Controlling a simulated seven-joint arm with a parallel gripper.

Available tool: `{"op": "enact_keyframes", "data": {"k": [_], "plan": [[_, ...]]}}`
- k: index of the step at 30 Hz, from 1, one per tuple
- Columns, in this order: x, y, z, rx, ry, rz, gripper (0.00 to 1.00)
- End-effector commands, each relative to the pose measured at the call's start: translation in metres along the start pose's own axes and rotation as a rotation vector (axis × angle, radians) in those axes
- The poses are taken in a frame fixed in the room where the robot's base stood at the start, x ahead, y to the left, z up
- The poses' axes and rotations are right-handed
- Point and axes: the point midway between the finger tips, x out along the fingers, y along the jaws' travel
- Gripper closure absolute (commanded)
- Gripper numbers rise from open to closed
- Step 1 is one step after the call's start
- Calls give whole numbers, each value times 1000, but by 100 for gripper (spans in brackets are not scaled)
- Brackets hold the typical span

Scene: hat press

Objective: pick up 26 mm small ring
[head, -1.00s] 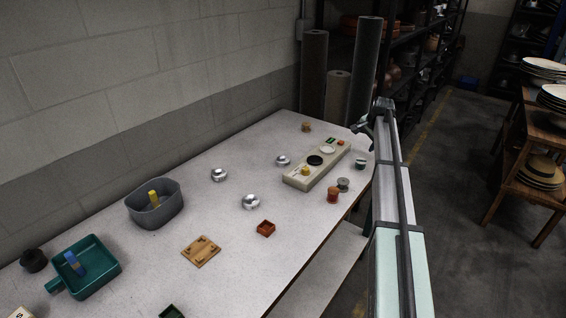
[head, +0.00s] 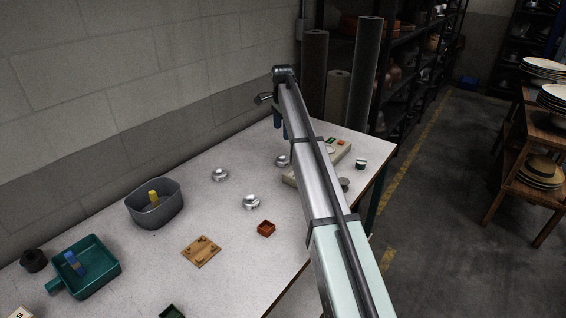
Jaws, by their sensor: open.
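Three silvery round pieces lie apart on the white table: one nearer the wall (head: 220,175), one nearer the middle (head: 251,202), and a farther one (head: 282,161) close beside my arm in the picture. They are too small to tell which, if any, is the 26 mm small ring.
My arm partly covers a pale panel (head: 340,150). The wall bounds the left.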

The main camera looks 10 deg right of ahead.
Motion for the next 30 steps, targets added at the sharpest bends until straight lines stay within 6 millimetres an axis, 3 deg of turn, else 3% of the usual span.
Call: {"op": "enact_keyframes", "data": {"k": [12, 23, 30], "plan": [[65, 1, 0, -2, -1, 0, 10], [89, 0, -1, -2, -1, -1, 10], [120, 0, -2, -2, -1, -1, 10]]}}
